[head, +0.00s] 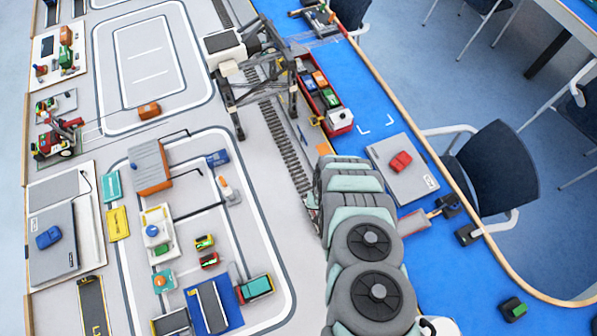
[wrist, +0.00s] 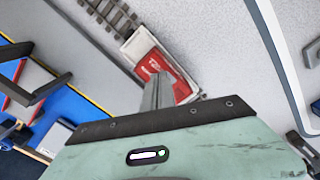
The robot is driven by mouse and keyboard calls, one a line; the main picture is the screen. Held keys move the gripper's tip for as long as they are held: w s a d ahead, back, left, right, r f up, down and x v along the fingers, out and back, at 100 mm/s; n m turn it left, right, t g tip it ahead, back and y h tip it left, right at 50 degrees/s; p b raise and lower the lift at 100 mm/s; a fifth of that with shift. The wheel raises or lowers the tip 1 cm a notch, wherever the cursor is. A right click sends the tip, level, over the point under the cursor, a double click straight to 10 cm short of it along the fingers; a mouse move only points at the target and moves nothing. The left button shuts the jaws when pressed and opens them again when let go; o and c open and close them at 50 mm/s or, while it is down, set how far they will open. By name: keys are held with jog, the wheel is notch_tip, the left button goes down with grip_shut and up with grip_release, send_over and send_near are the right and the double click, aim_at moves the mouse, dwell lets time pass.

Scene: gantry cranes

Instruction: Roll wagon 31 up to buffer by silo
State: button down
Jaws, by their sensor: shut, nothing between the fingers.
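In the wrist view, a red piece with white edging and pale lettering (wrist: 146,50) stands at the end of a railway track (wrist: 108,12). I cannot tell if it is wagon 31 or the buffer, as no number is readable. My gripper (wrist: 157,82) is shut and empty, its narrow fingers overlapping the red piece in the picture; contact is unclear. In the head view, the track (head: 277,128) runs down under the crane toward my arm, which hides its near end and my gripper. I cannot pick out the silo with certainty.
A gantry crane (head: 237,85) straddles the track. A red ship (head: 323,101) with several containers lies right of it on blue. A grey plate with a red block (head: 400,161) is right of my arm.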

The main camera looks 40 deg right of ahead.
jog(key=shift+s+a, duration=0.3)
jog(key=shift+s, duration=0.6)
jog(key=shift+s+a, duration=0.25)
jog(key=shift+s, duration=0.65)
jog(key=shift+s+a, duration=0.3)
jog(key=shift+s, duration=0.6)
